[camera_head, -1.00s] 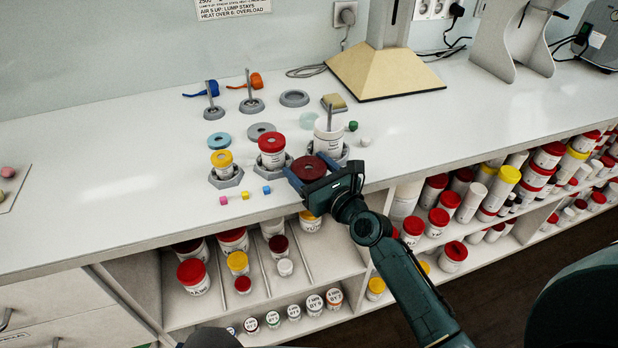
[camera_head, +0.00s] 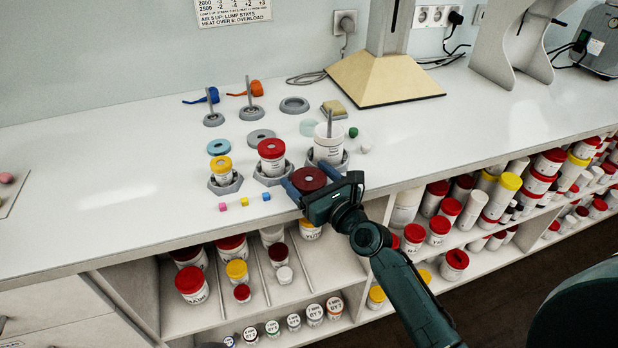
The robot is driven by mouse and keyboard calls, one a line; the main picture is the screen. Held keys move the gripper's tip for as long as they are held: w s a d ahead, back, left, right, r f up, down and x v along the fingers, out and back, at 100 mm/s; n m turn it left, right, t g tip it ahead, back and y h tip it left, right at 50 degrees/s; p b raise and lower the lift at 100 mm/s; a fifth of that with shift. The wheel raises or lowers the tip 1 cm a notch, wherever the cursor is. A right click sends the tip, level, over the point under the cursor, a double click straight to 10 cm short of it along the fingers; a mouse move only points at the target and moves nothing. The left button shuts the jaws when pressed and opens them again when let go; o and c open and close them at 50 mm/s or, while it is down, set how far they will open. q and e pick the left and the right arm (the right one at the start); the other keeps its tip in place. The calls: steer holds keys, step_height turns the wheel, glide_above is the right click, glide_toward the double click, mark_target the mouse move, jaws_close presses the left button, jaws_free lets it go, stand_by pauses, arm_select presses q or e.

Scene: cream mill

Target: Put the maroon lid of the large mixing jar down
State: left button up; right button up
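The maroon lid (camera_head: 309,180) is a dark red disc with a small hole in its middle. My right gripper (camera_head: 306,182) has its fingers on both sides of it, at the counter's front edge. Whether the lid touches the counter I cannot tell. The large mixing jar (camera_head: 328,146) is white, lidless, with a grey rod standing in it. It sits in a grey holder just behind the lid. My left gripper is not in view.
A red-lidded jar (camera_head: 271,157) and a yellow-lidded jar (camera_head: 222,170) stand in holders to the left. Small coloured cubes (camera_head: 244,202) lie near the front edge. A blue ring (camera_head: 219,146) and a grey ring (camera_head: 260,137) lie behind. The left counter (camera_head: 110,190) is clear.

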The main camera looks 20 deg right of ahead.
steer(key=shift+f, duration=0.2)
steer(key=shift+r, duration=0.15)
steer(key=shift+r+p, duration=0.45)
steer(key=shift+p, duration=0.05)
steer(key=b+v, duration=0.1)
steer(key=v, duration=1)
steer(key=s+a+f+n+g, duration=0.2)
steer(key=s+f+n, duration=0.2)
steer(key=n, duration=0.8)
steer(key=s+a+f+n+g+h, duration=0.1)
steer(key=s+f+n, duration=0.4)
steer(key=n, duration=0.7)
steer(key=s+a+f+n+g, duration=0.3)
steer(key=s+f+n, duration=0.2)
steer(key=n, duration=0.6)
steer(key=shift+s+a+f+n+h, duration=0.15)
steer(key=shift+s+f+n+h, duration=0.15)
steer(key=shift+s+n, duration=0.1)
